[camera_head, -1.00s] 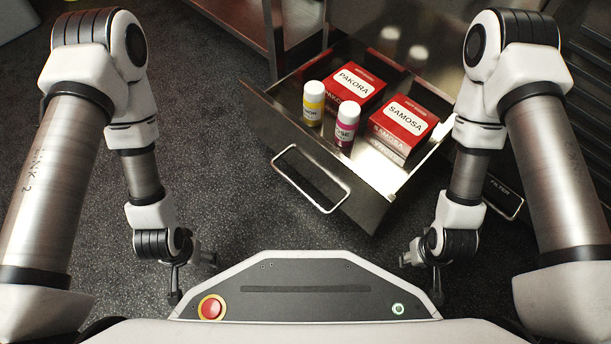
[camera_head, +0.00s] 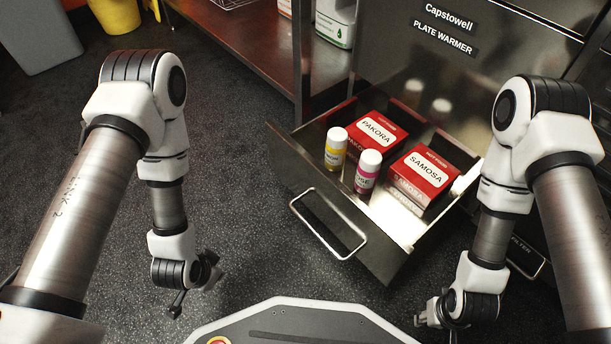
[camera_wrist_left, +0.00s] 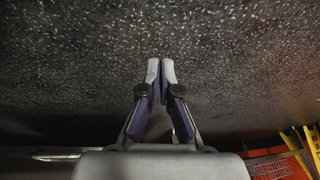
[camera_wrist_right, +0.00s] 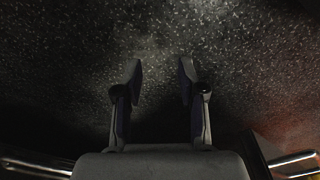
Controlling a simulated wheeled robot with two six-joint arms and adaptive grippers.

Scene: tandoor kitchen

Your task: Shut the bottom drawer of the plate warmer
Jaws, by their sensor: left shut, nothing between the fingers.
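The plate warmer (camera_head: 452,72) stands at the upper right in the head view, its name on the front. Its bottom drawer (camera_head: 385,252) is pulled out, with a bar handle (camera_head: 327,222) on its front. In it are a red PAKORA box (camera_head: 376,132), a red SAMOSA box (camera_head: 424,172), a yellow-labelled bottle (camera_head: 336,149) and a purple-labelled bottle (camera_head: 367,172). My left gripper (camera_wrist_left: 160,68) is shut and empty, left of the drawer and apart from the handle. My right gripper (camera_wrist_right: 160,72) is open and empty, below the drawer's right front in the head view, apart from it.
A steel shelf unit (camera_head: 235,42) stands left of the warmer, with a white container (camera_head: 335,22) on it. A grey bin (camera_head: 35,35) and a yellow bucket (camera_head: 116,14) are at the upper left.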

